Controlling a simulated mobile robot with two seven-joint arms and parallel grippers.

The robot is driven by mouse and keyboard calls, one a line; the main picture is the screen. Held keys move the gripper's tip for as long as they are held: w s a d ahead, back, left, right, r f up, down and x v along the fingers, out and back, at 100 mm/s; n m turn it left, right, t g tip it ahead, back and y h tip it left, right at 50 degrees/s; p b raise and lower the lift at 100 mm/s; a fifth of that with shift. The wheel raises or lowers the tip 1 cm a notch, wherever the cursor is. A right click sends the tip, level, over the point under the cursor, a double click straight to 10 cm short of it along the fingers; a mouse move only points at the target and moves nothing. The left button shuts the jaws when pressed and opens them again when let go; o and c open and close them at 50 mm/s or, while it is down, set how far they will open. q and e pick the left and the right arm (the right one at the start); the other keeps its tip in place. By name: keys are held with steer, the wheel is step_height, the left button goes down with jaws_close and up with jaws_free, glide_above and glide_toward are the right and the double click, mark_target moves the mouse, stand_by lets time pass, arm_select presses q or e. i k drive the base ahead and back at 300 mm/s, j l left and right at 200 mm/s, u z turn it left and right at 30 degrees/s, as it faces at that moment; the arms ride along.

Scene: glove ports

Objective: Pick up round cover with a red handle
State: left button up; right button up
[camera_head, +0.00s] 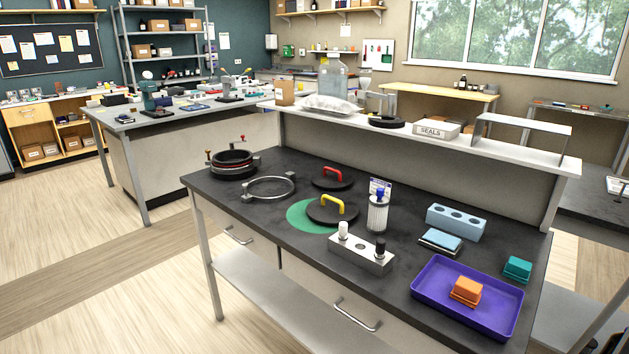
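The round cover with a red handle (333,183) is a dark disc lying flat on the black bench top. Its red handle (333,171) arches over its middle. A similar dark round cover with a yellow handle (331,215) lies just in front of it, partly over a green circle (300,216). Neither of my grippers shows in the head view.
A clear ribbed cylinder (377,213) stands to the right, with a metal block (361,252) in front. A purple tray (431,288) and a raised shelf (460,143) border the area.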

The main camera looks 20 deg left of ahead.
mark_target(330, 178)
steer(key=u, duration=0.65)
steer(key=i+j+z, duration=0.1)
steer(key=i+j, duration=0.3)
steer(key=j, duration=0.25)
steer(key=i+j+z, duration=0.15)
steer(key=i+j, duration=0.25)
steer(key=j, duration=0.25)
steer(key=i+j+z, duration=0.15)
steer(key=j, duration=0.2)
steer(key=i+j, duration=0.15)
steer(key=j, duration=0.2)
steer(key=i+j+z, duration=0.15)
steer(key=j, duration=0.25)
steer(key=i+j+z, duration=0.1)
steer(key=j, duration=0.3)
steer(key=i+l, duration=0.05)
